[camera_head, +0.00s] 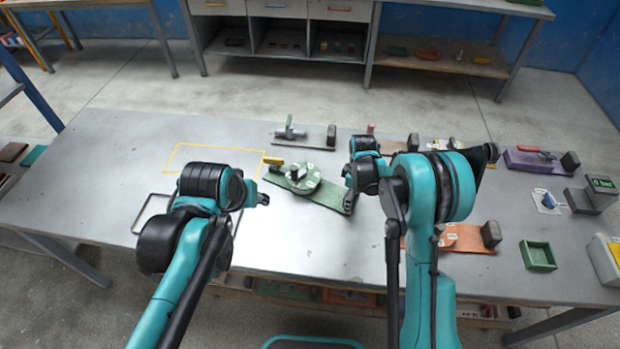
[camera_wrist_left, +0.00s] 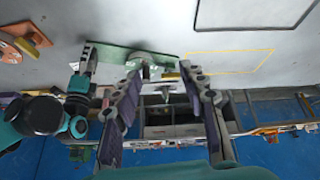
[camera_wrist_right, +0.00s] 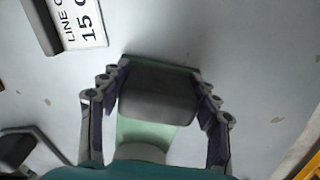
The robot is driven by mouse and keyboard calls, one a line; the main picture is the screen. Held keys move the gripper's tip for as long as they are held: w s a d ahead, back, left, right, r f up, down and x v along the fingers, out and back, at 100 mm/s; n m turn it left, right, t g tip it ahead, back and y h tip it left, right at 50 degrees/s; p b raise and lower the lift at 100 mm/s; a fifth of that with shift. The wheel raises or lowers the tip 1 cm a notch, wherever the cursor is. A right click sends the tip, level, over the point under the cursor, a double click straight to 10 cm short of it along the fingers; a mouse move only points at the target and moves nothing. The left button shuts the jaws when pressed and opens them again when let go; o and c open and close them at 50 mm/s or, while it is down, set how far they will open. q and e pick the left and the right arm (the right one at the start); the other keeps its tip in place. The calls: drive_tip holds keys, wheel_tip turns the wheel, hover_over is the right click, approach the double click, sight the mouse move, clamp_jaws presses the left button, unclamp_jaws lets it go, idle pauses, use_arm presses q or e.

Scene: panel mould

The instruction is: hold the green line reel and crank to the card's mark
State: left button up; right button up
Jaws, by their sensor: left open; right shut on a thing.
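The green line reel (camera_head: 300,181) lies on the table between my two grippers. It has a green base, a pale round drum, a yellow-handled crank (camera_head: 273,160) at its far left and a dark grey block at its right end. My right gripper (camera_head: 348,182) is shut on that block (camera_wrist_right: 158,95), with a finger on each side. My left gripper (camera_head: 262,198) is open and empty, left of the reel. In the left wrist view, the reel (camera_wrist_left: 125,56) shows beyond its spread fingers. A card (camera_wrist_right: 82,22) reading "LINE" and "15" is partly cut off in the right wrist view.
A yellow outlined area (camera_head: 215,148) and a grey-edged rectangle (camera_head: 146,213) are on the left. Other reels, including a purple one (camera_head: 530,160) and an orange one (camera_head: 465,238), lie on the right.

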use_arm(q)
drive_tip(key=shift+f, duration=0.1)
drive_tip(key=n+g, duration=0.2)
drive_tip(key=g, duration=0.4)
hover_over(293, 169)
wheel_tip(293, 169, down, 6)
drive_tip(key=shift+d+f, duration=0.1)
drive_tip(key=shift+f, duration=0.15)
wheel_tip(293, 169, down, 12)
drive_tip(key=shift+r, duration=0.15)
drive_tip(key=shift+c, duration=0.4)
clamp_jaws()
